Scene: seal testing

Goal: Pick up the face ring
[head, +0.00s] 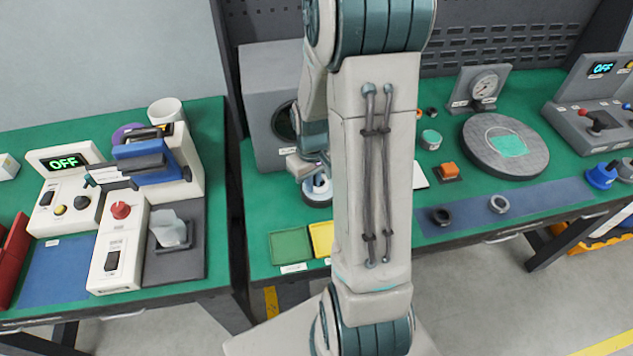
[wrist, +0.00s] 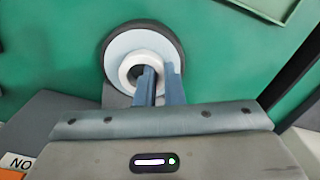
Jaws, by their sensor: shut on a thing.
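The face ring, a small white ring (wrist: 127,66), sits over a pale disc with a dark rim (wrist: 109,50) in the wrist view. My gripper (wrist: 161,78) is shut on the ring's wall, with one finger at the central hole and the other outside it on the right. I cannot tell whether the ring touches the disc beneath. In the head view the dark-rimmed disc (head: 318,197) shows beside my arm, and my arm hides part of it.
A grey housing with a round opening (head: 262,92) stands just behind. Green (head: 290,246) and yellow (head: 321,238) squares lie at the table's front. To the right are a dark ring (head: 441,224), a grey ring (head: 491,204) and a large round plate (head: 483,150).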

